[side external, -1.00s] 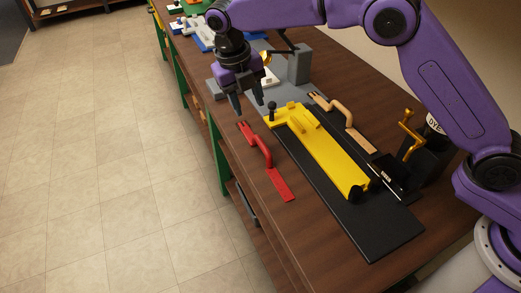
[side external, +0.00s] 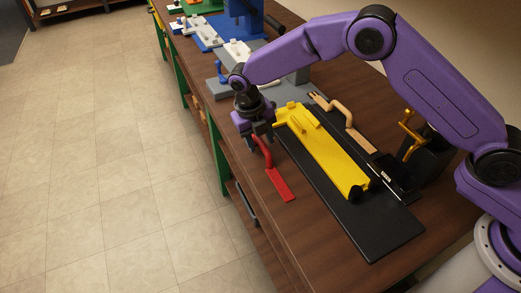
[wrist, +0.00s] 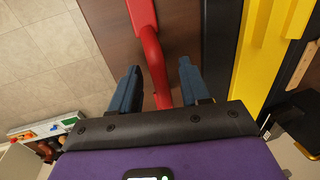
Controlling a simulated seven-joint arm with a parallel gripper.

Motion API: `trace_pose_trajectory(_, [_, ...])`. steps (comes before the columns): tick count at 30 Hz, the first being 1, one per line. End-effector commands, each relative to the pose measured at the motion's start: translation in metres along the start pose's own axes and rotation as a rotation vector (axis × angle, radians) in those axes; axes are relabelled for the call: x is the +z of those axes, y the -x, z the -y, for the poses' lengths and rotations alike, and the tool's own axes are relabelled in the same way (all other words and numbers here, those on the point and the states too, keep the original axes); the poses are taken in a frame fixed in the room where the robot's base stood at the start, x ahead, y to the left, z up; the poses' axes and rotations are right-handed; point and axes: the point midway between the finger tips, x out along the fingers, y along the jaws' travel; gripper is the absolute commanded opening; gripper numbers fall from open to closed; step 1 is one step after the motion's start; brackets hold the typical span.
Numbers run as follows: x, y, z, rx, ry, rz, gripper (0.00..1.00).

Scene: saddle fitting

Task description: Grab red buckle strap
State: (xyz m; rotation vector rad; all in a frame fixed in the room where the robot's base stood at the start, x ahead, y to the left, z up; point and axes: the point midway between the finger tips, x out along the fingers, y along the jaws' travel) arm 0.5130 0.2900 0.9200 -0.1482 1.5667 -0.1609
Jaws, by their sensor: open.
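The red buckle strap (side external: 279,183) lies on the brown table near its left edge, left of the yellow saddle piece. Its flat end is clear in the side view; its far end is hidden behind my gripper (side external: 257,140). In the wrist view the red strap (wrist: 151,48) runs up between the two dark blue fingers of my gripper (wrist: 158,85). The fingers stand apart on both sides of the strap, with gaps showing. My gripper is open and low over the strap's far part.
A yellow saddle piece (side external: 325,153) sits on a black board (side external: 370,230) just right of the strap. A tan strap (side external: 352,134) lies beyond it. A black holder with a gold hook (side external: 411,133) stands at right. Blue and white fixtures (side external: 205,37) stand farther back.

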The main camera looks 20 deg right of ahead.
Motion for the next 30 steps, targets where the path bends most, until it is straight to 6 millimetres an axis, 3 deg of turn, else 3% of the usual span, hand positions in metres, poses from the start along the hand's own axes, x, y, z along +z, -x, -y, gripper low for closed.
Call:
trace_pose_trajectory(4, [-0.0003,-0.0139,-0.0006,0.0,0.001,0.0,0.46])
trace_pose_trajectory(12, [-0.0002,-0.0157,-0.0007,0.001,0.001,0.001,0.46])
trace_pose_trajectory(16, [-0.0002,-0.0156,-0.0007,0.001,0.001,0.001,0.04])
trace_pose_trajectory(17, [-0.0001,-0.0155,-0.0007,0.001,0.001,0.001,0.0])
trace_pose_trajectory(30, [0.0002,-0.0098,0.0002,0.001,0.0,0.002,0.0])
